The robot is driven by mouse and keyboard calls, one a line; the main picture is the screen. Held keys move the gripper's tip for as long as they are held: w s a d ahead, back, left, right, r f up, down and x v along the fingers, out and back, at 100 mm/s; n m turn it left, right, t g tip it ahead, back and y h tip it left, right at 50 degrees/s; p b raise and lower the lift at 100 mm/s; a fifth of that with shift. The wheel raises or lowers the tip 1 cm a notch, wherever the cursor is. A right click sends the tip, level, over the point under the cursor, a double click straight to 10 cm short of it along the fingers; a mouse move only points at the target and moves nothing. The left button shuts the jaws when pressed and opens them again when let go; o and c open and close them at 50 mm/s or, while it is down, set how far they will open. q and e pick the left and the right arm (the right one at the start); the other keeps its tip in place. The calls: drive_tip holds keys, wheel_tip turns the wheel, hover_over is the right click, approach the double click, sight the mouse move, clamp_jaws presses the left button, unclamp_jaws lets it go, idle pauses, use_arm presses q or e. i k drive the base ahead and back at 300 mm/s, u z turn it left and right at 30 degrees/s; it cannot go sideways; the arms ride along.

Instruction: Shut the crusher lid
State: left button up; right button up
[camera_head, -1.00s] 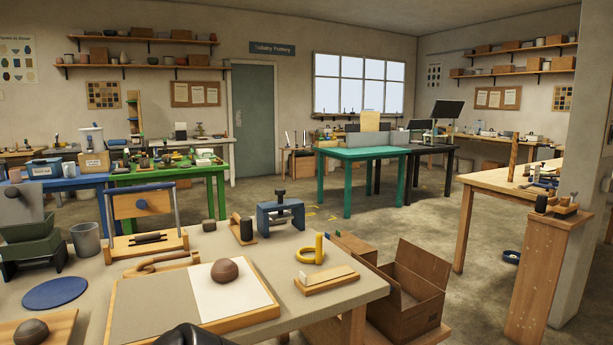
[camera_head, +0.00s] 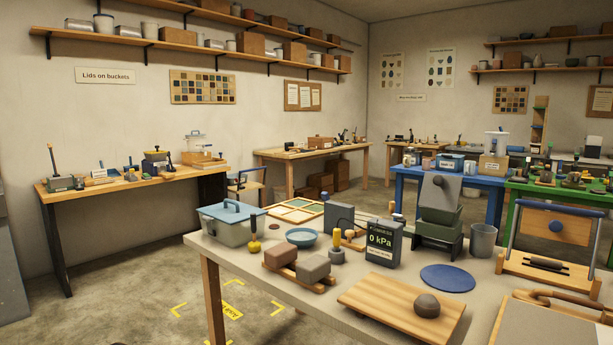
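What looks like the crusher is a green box (camera_head: 440,215) on a dark stand (camera_head: 438,240), toward the back of the near table. A grey lid (camera_head: 441,196) with a round dark knob (camera_head: 437,181) stands raised and steeply tilted above the box, so the lid looks open. Its hinge cannot be made out. Neither of my grippers can be made out in the head view.
The near table (camera_head: 335,300) also holds a lidded tub (camera_head: 231,226), a 0 kPa display (camera_head: 384,243), a grey bucket (camera_head: 483,241), a blue disc (camera_head: 447,278) and a wooden board (camera_head: 400,308). Yellow marks (camera_head: 232,312) lie on open floor at the left.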

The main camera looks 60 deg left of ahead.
sight(441, 192)
drive_tip(key=u, duration=1.8)
drive_tip(key=i, duration=0.2)
